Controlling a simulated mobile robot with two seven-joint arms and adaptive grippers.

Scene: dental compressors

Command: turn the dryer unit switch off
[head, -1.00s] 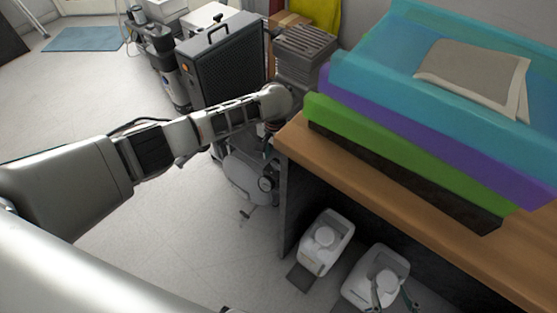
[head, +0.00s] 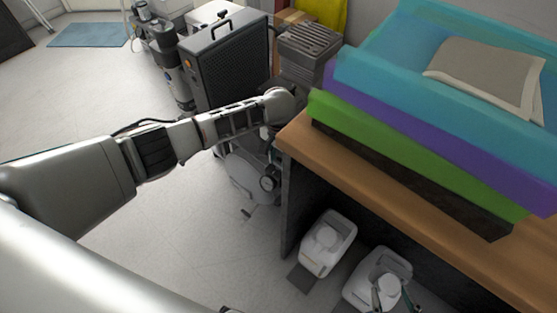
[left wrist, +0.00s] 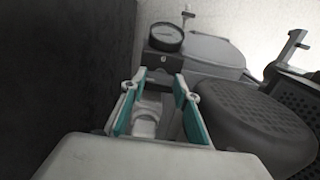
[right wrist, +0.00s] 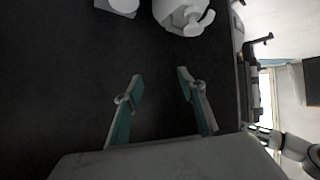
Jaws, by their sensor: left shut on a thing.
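A tall dark box with a grille and top handle (head: 228,68) stands on the floor at upper middle in the head view. It has a small orange spot on its side; I cannot tell whether this is the dryer unit. My left arm reaches to machinery beside the table, where its fingertips are hidden in the head view. In the left wrist view my left gripper (left wrist: 156,88) is shut on a pale part (left wrist: 146,122), with a black block and round gauge (left wrist: 165,38) just beyond. No switch's position is readable. My right gripper (right wrist: 160,82) is open and empty.
A wooden table (head: 345,165) with stacked coloured trays (head: 430,85) fills the right side. Below it are white containers (head: 328,243) on the floor. A dark wall-like surface (left wrist: 65,70) lies close left of the left gripper. Floor is clear at the left.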

